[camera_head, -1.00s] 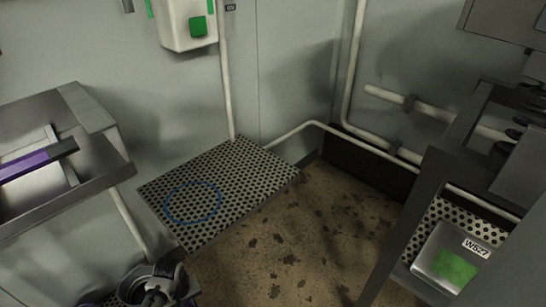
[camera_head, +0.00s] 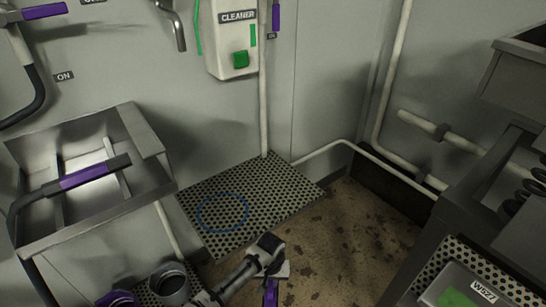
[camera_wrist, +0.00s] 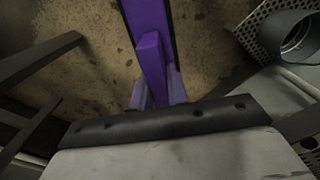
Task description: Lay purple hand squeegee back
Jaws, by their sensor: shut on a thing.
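The purple hand squeegee (camera_head: 271,293) is in my gripper (camera_head: 273,268) at the bottom of the head view. Only a short purple part shows there, and the rest runs out of frame. In the wrist view its purple body (camera_wrist: 148,22) extends up from between my fingers (camera_wrist: 158,93), over the brown floor, and its far end is cut off. My gripper is shut on it, held in the air right of the canisters. A perforated shelf (camera_head: 262,187) with a blue ring outline (camera_head: 223,213) lies beyond my gripper, against the wall. Nothing lies on it.
A steel sink (camera_head: 90,232) with a purple-handled hose (camera_head: 82,178) stands left. A grey canister (camera_head: 170,282) and a purple-rimmed one (camera_head: 118,299) are at the lower left. A cleaner dispenser (camera_head: 232,40) hangs above the shelf. A dark frame with box W627 (camera_head: 470,290) stands right.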

